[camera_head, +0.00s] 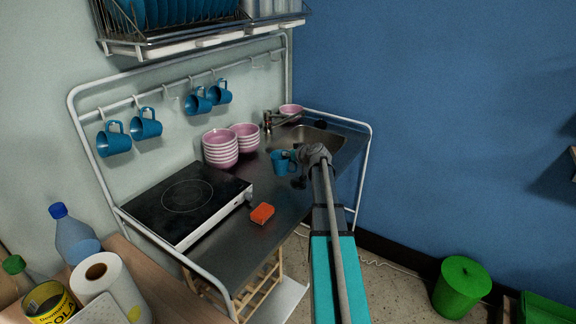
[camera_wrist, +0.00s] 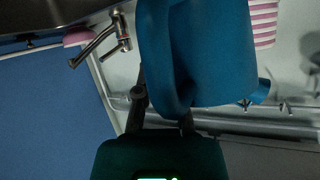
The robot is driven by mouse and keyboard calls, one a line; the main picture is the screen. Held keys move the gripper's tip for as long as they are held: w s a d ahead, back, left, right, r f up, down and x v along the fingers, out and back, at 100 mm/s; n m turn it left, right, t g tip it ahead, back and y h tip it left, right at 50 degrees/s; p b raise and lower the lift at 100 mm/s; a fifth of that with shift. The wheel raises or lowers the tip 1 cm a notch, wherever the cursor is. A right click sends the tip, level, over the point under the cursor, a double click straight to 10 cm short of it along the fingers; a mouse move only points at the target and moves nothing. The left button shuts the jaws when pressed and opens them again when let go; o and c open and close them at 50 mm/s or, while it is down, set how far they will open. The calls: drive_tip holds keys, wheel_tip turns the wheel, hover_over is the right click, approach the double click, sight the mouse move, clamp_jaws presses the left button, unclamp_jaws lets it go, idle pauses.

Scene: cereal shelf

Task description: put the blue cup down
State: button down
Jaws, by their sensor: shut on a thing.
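The blue cup (camera_head: 283,162) is at my gripper (camera_head: 299,172), over the steel counter (camera_head: 232,240) between the pink bowls and the sink. In the wrist view the blue cup (camera_wrist: 215,55) fills the upper middle, close to the camera. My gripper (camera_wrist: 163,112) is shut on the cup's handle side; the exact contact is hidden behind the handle. I cannot tell whether the cup's base touches the counter.
Stacked pink bowls (camera_head: 220,148) stand left of the cup; the sink (camera_head: 310,138) and tap (camera_head: 268,120) lie behind. A black hotplate (camera_head: 185,200) and orange sponge (camera_head: 262,213) are nearer. Several blue cups (camera_head: 146,124) hang from the rail. Counter around the sponge is clear.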

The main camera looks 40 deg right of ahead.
drive_tip(key=shift+w+f, duration=0.1)
idle(0.3)
drive_tip(key=shift+w+d+f+b, duration=0.2)
drive_tip(key=shift+w+f+b, duration=0.1)
drive_tip(key=shift+f+b, duration=1.6)
drive_tip(key=shift+b, duration=0.1)
drive_tip(key=shift+f, duration=0.1)
drive_tip(key=c, duration=0.7)
unclamp_jaws()
drive_tip(key=shift+c, duration=0.2)
drive_tip(key=shift+s+r, duration=0.2)
drive_tip(key=shift+r, duration=0.05)
drive_tip(key=p+v, duration=0.4)
drive_tip(key=v, duration=0.7)
drive_tip(key=shift+s+p, duration=0.3)
drive_tip(key=shift+p, duration=0.1)
